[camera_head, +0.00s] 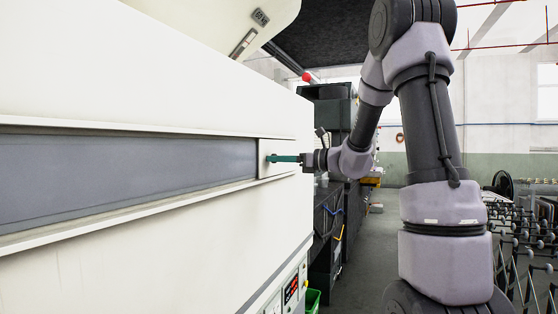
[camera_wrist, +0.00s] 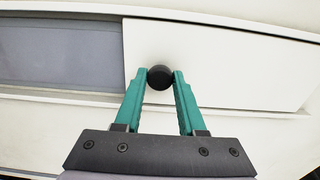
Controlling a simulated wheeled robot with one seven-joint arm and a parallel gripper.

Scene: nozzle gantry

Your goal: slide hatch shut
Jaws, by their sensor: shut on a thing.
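The hatch (camera_wrist: 225,60) is a white sliding panel in a long horizontal slot in a white machine front. It also shows in the head view (camera_head: 277,147) at the right end of the slot. A dark round knob (camera_wrist: 160,77) sits near the panel's left edge in the wrist view. My gripper (camera_wrist: 160,82) has its two green fingers closed on the knob, one on each side. In the head view the gripper (camera_head: 272,158) reaches the panel from the right. Left of the panel the slot is open onto a grey surface (camera_head: 120,172).
White rails (camera_head: 120,215) run above and below the slot. A control panel (camera_head: 290,290) with a red display and a green bin (camera_head: 313,300) are low beside the machine. Dark racks (camera_head: 500,235) stand at the right. Grey floor (camera_head: 375,240) is clear between.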

